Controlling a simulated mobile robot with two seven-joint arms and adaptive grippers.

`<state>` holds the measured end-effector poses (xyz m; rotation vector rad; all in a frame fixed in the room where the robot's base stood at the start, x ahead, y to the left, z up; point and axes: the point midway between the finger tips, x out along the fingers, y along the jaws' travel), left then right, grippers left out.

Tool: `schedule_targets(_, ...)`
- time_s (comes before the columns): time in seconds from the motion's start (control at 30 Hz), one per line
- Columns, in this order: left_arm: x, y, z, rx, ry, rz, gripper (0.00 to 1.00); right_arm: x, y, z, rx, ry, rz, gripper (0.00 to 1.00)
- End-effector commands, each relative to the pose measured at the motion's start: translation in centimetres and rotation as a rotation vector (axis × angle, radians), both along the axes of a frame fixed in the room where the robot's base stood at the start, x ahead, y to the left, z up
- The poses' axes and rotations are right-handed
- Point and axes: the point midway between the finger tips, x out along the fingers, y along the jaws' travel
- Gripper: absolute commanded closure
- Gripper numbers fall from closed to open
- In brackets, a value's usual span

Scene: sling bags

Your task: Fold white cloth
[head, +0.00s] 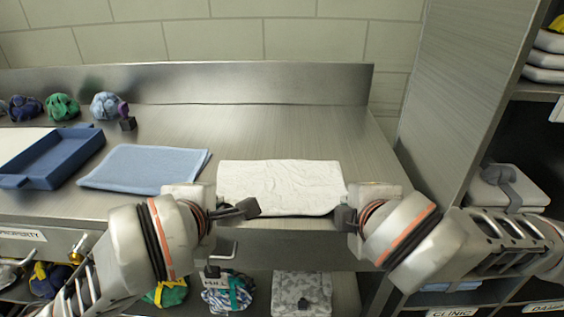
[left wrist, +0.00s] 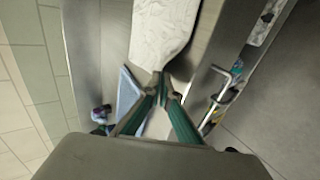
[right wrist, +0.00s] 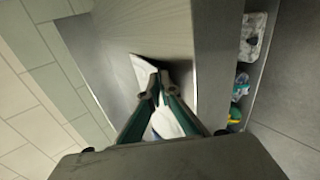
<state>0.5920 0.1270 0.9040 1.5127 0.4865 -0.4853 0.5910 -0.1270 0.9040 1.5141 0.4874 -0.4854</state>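The white cloth (head: 280,185) lies on the steel counter as a wrinkled rectangle near the front edge. My left gripper (head: 248,207) is at its front left part. In the left wrist view the cloth (left wrist: 162,30) narrows to the fingertips (left wrist: 161,76), which look closed on its edge. My right gripper (head: 345,217) is at the front right corner. In the right wrist view its fingertips (right wrist: 160,76) are close together, with the cloth (right wrist: 143,67) at them and seemingly pinched. The exact contact is small and partly hidden by the fingers.
A folded blue cloth (head: 145,167) lies to the left, beside a blue tray (head: 55,158). Several bundled bags (head: 62,107) stand at the back left. The counter behind the white cloth (head: 260,130) is clear up to the backsplash. A tall cabinet side (head: 470,90) bounds the right.

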Motion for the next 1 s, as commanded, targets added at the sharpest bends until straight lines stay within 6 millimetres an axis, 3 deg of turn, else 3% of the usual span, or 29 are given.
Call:
schedule_targets(0.17, 0.0, 0.0, 0.2, 0.001, -0.002, 0.001, 1.00, 0.0, 0.0, 0.2, -0.001, -0.002, -0.001, 1.00)
schedule_targets(0.3, 0.0, 0.0, 0.1, 0.001, -0.001, 0.001, 0.69, 0.0, 0.0, 0.1, -0.001, -0.001, -0.001, 0.69)
schedule_targets(0.7, 0.0, 0.0, 0.2, 0.001, -0.001, 0.001, 0.69, 0.0, 0.0, 0.2, -0.001, -0.001, 0.000, 0.69)
schedule_targets(1.0, -0.6, -0.3, 2.6, 0.005, -0.015, -0.012, 0.69, -0.7, 0.0, 2.2, -0.002, -0.002, 0.001, 0.69)
